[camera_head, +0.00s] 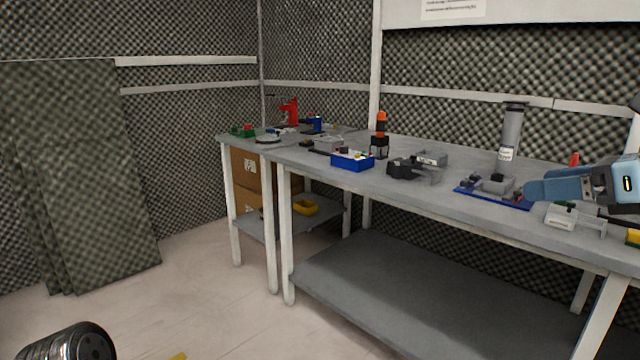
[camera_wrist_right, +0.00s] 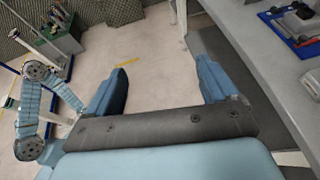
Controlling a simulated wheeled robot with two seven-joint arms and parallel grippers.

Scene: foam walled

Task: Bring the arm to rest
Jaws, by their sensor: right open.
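My right gripper (camera_head: 532,191) comes in at the right edge of the head view, with its blue fingers pointing left in front of the workbench (camera_head: 455,200). In the right wrist view its two blue fingers (camera_wrist_right: 162,68) stand wide apart with nothing between them. Bare floor (camera_wrist_right: 150,45) shows through the gap, and the bench edge lies to the right of the fingers. My left gripper does not show in either view. A blue jointed arm (camera_wrist_right: 32,100) shows at the left of the wrist view.
On the bench are a blue bin (camera_head: 352,163), a dark vise-like tool (camera_head: 405,168), a blue tray (camera_head: 480,196) and a grey cylinder (camera_head: 511,130). A lower shelf (camera_head: 400,290) runs below. Foam panels (camera_head: 85,180) lean at left. The floor in front is mostly clear.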

